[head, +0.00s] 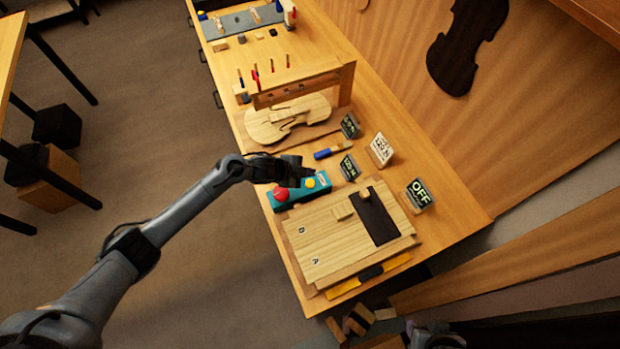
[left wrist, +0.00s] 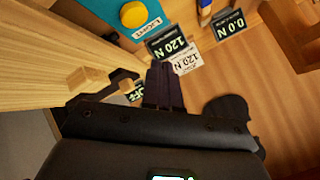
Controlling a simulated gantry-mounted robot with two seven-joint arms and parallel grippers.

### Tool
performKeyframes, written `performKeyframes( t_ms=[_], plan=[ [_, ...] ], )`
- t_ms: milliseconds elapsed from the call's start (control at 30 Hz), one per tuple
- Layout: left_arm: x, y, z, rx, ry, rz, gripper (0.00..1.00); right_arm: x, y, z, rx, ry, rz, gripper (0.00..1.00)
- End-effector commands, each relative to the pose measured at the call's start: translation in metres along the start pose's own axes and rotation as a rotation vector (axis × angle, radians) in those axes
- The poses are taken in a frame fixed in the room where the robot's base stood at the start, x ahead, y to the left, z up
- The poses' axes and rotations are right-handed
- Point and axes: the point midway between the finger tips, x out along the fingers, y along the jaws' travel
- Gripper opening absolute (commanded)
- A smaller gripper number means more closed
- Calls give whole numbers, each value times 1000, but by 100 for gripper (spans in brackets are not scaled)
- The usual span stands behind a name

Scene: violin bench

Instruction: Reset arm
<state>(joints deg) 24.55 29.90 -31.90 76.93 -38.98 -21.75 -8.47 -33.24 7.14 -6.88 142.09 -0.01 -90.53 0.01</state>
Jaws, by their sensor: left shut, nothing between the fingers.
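My left arm comes in from the left in the head view. Its gripper (head: 306,172) hangs over the teal button box (head: 317,189), near the yellow button, and hides part of the box's far side. I cannot tell from above how high it is over the box. In the left wrist view the gripper's dark fingers (left wrist: 164,68) are together, with nothing between them. The teal box (left wrist: 98,10) with its yellow button (left wrist: 133,14) is at the top of that view.
A wooden board marked A and B (head: 325,245) lies in front of the box, with a dark strip (head: 375,217) on it. Display signs (head: 419,194) stand along the right. A violin plate (head: 310,108) lies beyond, by a wooden rack (head: 345,85).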

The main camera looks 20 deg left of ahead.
Motion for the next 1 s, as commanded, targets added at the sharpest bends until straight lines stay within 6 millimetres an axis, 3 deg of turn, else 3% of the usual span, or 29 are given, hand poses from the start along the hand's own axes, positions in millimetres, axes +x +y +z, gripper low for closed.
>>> performKeyframes(
  t_ms=[100,667,867,1000],
  plan=[
    [-7,-5,-5,0,0,0,0,-10,1,-3,-2,0,1,43],
    [-8,-1,-11,-9,-2,-4,0,-12,-1,-4,5,1,-4,43],
    [-26,24,-48,-99,-41,-38,0,-32,-1,-11,9,1,-7,43],
    [-66,49,-82,-265,-113,-85,0,-54,0,-18,9,1,-8,43]
  ],
)
